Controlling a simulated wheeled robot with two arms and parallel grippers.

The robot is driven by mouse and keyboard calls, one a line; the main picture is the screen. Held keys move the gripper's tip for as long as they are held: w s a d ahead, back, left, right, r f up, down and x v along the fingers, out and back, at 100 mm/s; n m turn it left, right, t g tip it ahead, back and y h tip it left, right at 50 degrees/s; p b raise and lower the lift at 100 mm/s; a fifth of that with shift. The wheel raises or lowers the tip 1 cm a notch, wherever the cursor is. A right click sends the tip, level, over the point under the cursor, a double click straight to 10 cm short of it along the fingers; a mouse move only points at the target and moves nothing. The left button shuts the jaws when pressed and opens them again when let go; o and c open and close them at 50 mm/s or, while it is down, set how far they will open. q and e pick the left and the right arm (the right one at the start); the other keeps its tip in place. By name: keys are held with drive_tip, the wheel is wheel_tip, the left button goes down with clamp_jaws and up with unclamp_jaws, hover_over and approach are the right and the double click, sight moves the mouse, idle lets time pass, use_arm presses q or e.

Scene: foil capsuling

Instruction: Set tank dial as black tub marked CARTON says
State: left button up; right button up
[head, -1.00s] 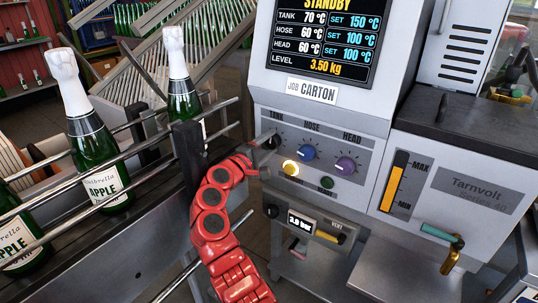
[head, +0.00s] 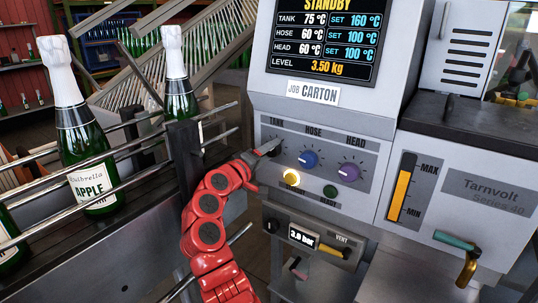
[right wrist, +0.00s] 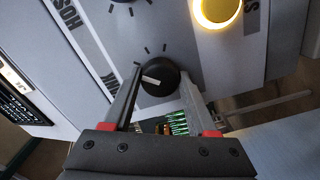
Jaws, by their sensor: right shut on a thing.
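The machine's black TANK dial (right wrist: 159,77) with a white pointer line sits between the two fingers of my right gripper (right wrist: 158,88) in the right wrist view. In the head view my red right arm reaches the panel and the right gripper (head: 268,148) is shut on the dial, mostly covering it. The screen (head: 325,35) reads STANDBY, TANK 75 °C, SET 160 °C. A label (head: 313,92) below it reads JOB CARTON. No black tub marked CARTON shows. My left gripper is out of view.
A lit yellow button (head: 291,178) and a green button (head: 330,191) sit below. Green bottles (head: 85,135) stand behind metal rails (head: 110,185) at left.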

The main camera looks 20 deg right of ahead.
drive_tip(key=shift+f, duration=0.1)
drive_tip(key=o, duration=1.1)
drive_tip(key=p+v, duration=0.2)
drive_tip(key=v, duration=1.5)
drive_tip(key=shift+s+a, duration=0.15)
